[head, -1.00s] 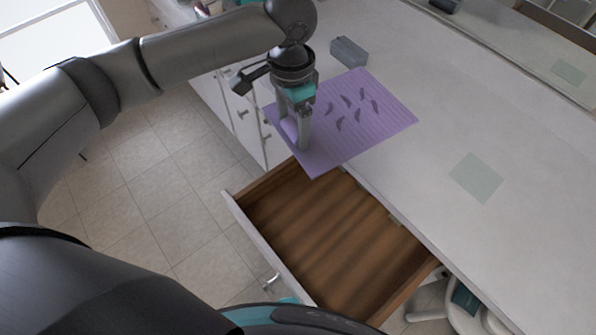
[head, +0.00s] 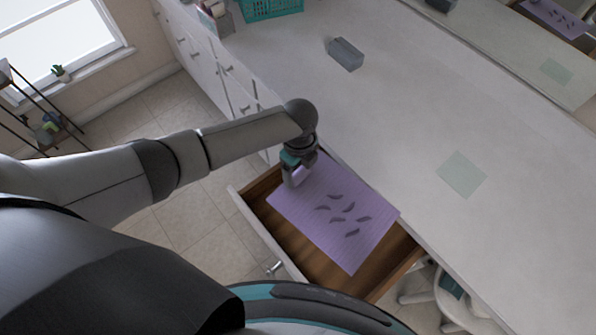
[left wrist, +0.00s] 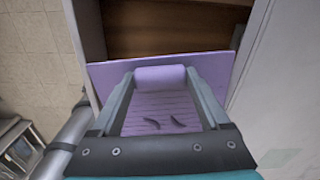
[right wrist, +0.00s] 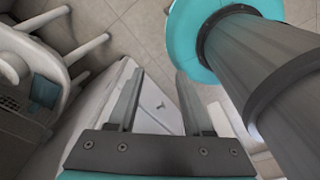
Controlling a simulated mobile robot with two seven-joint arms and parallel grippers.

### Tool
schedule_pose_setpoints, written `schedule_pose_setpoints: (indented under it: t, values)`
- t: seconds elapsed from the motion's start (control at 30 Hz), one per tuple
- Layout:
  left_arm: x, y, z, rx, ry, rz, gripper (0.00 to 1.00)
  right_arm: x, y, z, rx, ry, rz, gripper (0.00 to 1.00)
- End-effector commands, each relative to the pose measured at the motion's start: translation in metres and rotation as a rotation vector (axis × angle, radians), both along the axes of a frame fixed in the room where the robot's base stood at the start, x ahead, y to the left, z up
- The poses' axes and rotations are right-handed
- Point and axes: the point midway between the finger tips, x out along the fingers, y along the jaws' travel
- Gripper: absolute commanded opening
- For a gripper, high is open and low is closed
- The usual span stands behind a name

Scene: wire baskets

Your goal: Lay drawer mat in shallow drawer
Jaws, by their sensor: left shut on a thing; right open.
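The purple drawer mat (head: 325,207), with several dark leaf-like marks, is over the open drawer (head: 258,220) in the head view. It covers much of the wooden interior, and I cannot tell whether it touches the drawer floor. My left gripper (head: 297,178) is shut on the mat near its far left corner. In the left wrist view the mat (left wrist: 120,72) runs between the fingers (left wrist: 160,90), with the drawer's wooden inside (left wrist: 165,35) beyond. My right gripper (right wrist: 157,100) is open and empty in the right wrist view, near the white drawer fronts.
The white counter (head: 420,130) is mostly bare. It holds a grey block (head: 345,54), a pale green square (head: 461,174) and a teal basket (head: 270,8) at the back. A white stool (head: 432,290) stands right of the drawer.

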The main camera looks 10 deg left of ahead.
Motion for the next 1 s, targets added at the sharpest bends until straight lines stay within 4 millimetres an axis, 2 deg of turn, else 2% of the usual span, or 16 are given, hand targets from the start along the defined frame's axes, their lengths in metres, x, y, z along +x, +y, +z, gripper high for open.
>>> schedule_pose_setpoints:
  t: [0.2, 0.67, 1.0]
  values:
    - [-0.011, -0.001, -0.011, -0.003, 0.000, -0.126, 0.00, 0.001, 0.000, 0.007, 0.000, -0.001, 0.000, 0.50]
    - [-0.011, 0.001, -0.013, -0.004, -0.001, -0.141, 0.00, 0.001, 0.000, 0.009, 0.000, -0.002, 0.000, 0.50]
    - [-0.011, 0.000, -0.043, -0.005, 0.000, -0.142, 0.00, 0.001, 0.000, -0.018, 0.000, -0.001, -0.001, 0.50]
